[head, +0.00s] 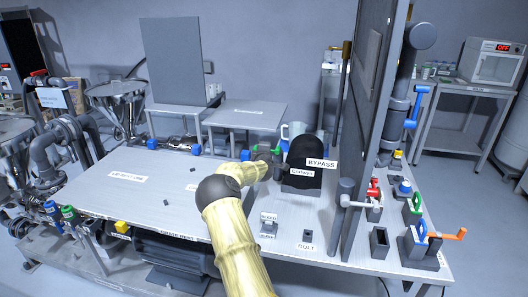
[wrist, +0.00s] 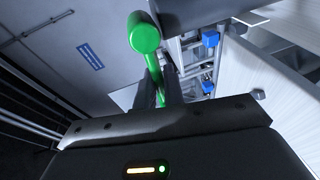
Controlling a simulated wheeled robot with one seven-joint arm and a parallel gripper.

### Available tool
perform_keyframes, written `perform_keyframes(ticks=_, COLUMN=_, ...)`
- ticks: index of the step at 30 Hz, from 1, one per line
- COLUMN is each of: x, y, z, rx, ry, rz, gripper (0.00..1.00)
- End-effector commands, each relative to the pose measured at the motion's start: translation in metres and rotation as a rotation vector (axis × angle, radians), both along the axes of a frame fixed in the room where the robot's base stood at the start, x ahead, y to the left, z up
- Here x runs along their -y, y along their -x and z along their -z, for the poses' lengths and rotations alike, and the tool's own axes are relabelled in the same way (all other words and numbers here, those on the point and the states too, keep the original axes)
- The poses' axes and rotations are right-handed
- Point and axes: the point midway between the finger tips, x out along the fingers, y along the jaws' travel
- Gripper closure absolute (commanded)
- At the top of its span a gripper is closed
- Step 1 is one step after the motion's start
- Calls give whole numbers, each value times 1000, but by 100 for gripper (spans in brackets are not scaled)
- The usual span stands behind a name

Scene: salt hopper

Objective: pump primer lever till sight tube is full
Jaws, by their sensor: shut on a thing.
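A green lever with a round green knob (wrist: 144,38) stands between the two dark fingers of my gripper (wrist: 158,84) in the wrist view. The fingers are shut on its shaft, below the knob. In the head view my yellow arm reaches over the bench, and my gripper (head: 268,156) is at the left side of a dark rounded housing (head: 305,152). The lever is mostly hidden there by the gripper. I cannot pick out the sight tube or its level in either view.
A BYPASS label (head: 321,163) is by the housing. A tall dark panel (head: 368,120) stands right of it. Valves with red, green and orange handles (head: 447,235) sit at the bench's right end. The bench top (head: 130,180) is mostly clear on the left.

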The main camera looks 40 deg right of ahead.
Motion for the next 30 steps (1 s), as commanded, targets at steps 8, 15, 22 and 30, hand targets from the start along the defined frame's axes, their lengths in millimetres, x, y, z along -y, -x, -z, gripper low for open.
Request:
perform_keyframes(ticks=8, x=-2, y=-1, z=3, rx=-3, ry=-3, rz=-1, gripper=88)
perform_keyframes(ticks=15, x=-2, y=-1, z=2, rx=-3, ry=-3, rz=-2, gripper=70)
perform_keyframes(ticks=22, x=-3, y=0, z=2, rx=-1, ry=-3, rz=-3, gripper=70)
perform_keyframes(ticks=30, x=-16, y=16, z=-1, rx=-3, ry=-4, rz=-2, gripper=70)
